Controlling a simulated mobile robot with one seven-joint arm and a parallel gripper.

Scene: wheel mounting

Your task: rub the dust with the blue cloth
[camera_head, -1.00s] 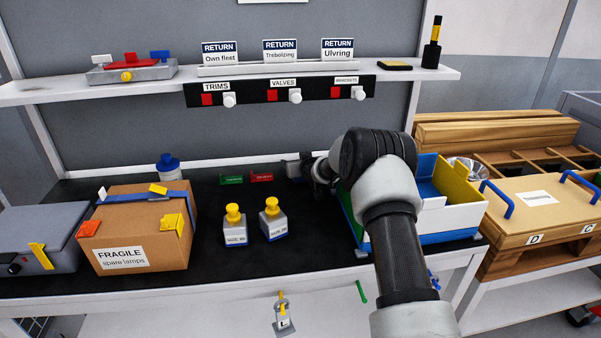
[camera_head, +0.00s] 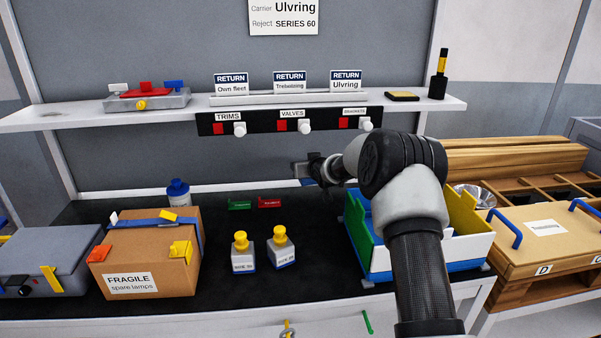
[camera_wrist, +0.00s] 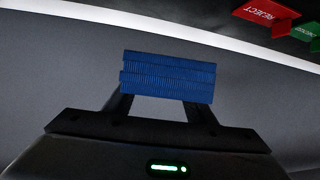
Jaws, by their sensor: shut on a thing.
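My gripper (camera_head: 303,171) is shut on the blue cloth. It is above the back of the black bench top, below the shelf. In the wrist view the blue cloth (camera_wrist: 168,77) is a ribbed, folded pad between the fingertips, with the grey back panel behind it. In the head view only a small blue bit of it shows under the fingers. A faint greyish smudge (camera_head: 50,115) lies at the left end of the white shelf (camera_head: 75,119), far left of my gripper; I cannot tell for sure that it is the dust.
A cardboard box (camera_head: 150,262), two yellow-capped bottles (camera_head: 243,258) and a blue-capped bottle (camera_head: 178,192) stand on the bench. A multicoloured bin (camera_head: 450,250) is at right. The shelf holds a grey fixture (camera_head: 147,100), return signs (camera_head: 289,82) and a dark bottle (camera_head: 438,75).

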